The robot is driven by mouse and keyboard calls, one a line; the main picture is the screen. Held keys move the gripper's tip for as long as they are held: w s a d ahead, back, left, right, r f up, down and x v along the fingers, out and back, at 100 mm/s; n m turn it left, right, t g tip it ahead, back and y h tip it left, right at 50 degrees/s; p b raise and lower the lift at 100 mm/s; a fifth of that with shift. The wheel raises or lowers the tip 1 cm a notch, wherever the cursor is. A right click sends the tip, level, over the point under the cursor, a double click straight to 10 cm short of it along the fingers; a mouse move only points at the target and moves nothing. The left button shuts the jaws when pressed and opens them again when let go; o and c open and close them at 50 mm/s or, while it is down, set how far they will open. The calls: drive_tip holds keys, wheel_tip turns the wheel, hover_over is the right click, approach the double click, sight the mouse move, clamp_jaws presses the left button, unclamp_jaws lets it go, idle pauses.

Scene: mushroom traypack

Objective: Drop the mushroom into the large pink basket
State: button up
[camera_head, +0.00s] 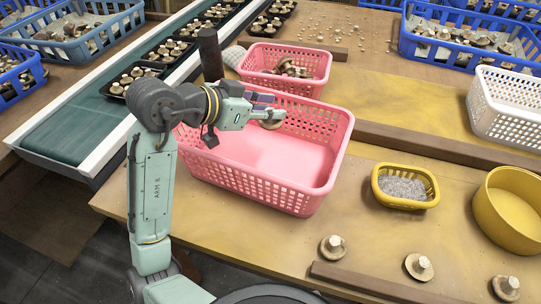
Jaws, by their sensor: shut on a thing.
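The large pink basket (262,183) stands on the table in the middle of the view. Its visible floor is bare. My gripper (271,115) reaches in from the left over the basket's back part. It is shut on a brown mushroom (271,124), which hangs below the fingertips, above the basket's opening. The fingers are small and partly hidden by the gripper body.
A smaller pink basket (324,73) with mushrooms stands behind. A yellow basket (405,205), a yellow round bin (512,215) and a white basket (505,120) stand at the right. Loose mushrooms (333,245) lie in front. A conveyor (75,130) carries filled trays at the left.

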drive_tip(key=o, duration=0.9)
drive_tip(key=v, duration=1.2)
